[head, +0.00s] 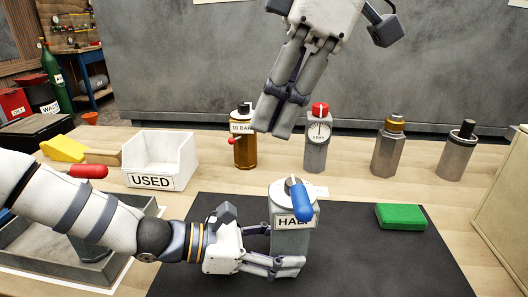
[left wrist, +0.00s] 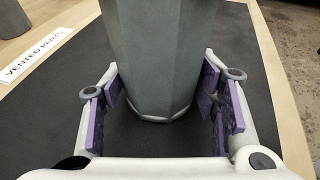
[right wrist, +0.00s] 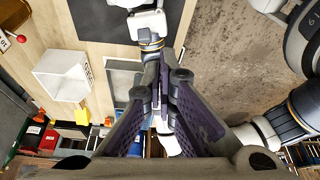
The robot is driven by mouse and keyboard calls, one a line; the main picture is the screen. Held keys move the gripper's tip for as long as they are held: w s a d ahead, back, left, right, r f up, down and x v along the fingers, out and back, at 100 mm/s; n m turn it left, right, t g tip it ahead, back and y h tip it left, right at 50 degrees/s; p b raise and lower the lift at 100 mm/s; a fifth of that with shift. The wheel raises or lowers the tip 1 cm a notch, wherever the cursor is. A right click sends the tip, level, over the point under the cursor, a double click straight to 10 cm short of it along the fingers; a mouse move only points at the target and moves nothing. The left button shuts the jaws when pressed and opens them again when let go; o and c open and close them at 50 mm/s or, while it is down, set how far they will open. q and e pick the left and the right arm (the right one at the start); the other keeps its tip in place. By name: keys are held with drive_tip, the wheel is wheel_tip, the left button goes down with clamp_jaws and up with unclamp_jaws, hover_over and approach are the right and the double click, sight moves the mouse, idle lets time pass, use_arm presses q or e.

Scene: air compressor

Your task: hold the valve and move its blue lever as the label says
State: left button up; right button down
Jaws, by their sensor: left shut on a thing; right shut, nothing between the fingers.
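The valve (head: 290,240) is a grey faceted body standing upright on the black mat. Its label (head: 291,221) appears to read "HALF", partly covered by the blue lever (head: 301,200). The lever sits on top and points toward the front, slightly right. My left gripper (head: 283,262) is shut around the valve's lower body. In the left wrist view its purple pads (left wrist: 172,100) flank the grey body (left wrist: 155,60). My right gripper (head: 277,130) is shut and empty, raised behind and above the valve, fingers pointing down. Its closed fingers also show in the right wrist view (right wrist: 162,90).
A white bin marked "USED" (head: 160,160) stands at left. Behind the mat are a brown "10 BAR" bottle (head: 245,150), a gauge unit with a red knob (head: 318,140) and two metal canisters (head: 389,150) (head: 457,155). A green block (head: 401,217) lies on the mat (head: 390,265).

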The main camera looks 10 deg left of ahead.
use_arm(q)
drive_tip(key=o, duration=1.1)
